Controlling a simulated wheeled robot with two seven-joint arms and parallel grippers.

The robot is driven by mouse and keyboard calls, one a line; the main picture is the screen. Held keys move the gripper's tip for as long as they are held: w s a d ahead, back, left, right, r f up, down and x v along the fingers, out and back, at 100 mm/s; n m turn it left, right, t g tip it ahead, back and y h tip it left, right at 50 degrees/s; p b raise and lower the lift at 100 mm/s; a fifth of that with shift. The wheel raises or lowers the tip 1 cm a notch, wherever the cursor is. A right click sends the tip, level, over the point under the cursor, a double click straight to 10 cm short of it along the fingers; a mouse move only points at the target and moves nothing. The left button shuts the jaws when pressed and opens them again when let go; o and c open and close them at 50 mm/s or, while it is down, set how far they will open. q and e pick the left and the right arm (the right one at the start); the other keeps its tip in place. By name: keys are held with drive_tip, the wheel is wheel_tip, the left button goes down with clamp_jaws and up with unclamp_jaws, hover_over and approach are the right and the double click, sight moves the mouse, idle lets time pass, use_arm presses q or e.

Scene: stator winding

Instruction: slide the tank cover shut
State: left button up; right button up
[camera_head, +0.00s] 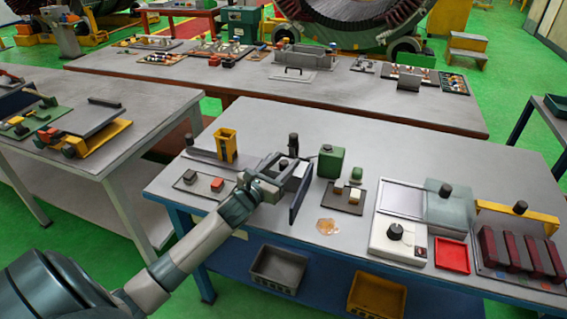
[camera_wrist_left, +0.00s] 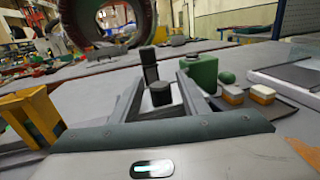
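My left gripper (camera_head: 268,182) is over a small grey box (camera_head: 290,184) with an upright dark panel on its right side. In the left wrist view its two fingers (camera_wrist_left: 160,88) are apart, with a dark round knob (camera_wrist_left: 160,95) between them and gaps on both sides. A tall black post stands behind the knob. At the right of the bench, a translucent grey-green cover (camera_head: 452,212) with a black knob sits beside a pale framed tray (camera_head: 402,199). I cannot tell for certain which piece is the tank cover. My right gripper is not in view.
A yellow holder (camera_head: 225,146) stands left of the box and a green canister (camera_head: 331,161) right of it. An amber puddle (camera_head: 327,227) lies near the front edge. A white box with a black knob (camera_head: 397,240) and a red tray (camera_head: 452,255) are farther right.

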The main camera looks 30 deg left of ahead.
use_arm(q)
clamp_jaws()
drive_tip(key=shift+w+a, duration=0.2)
drive_tip(key=shift+w, duration=0.25)
drive_tip(key=shift+r, duration=0.15)
drive_tip(key=shift+c, duration=0.2)
unclamp_jaws()
drive_tip(key=shift+o, duration=1.1)
drive_tip(key=shift+w, duration=0.2)
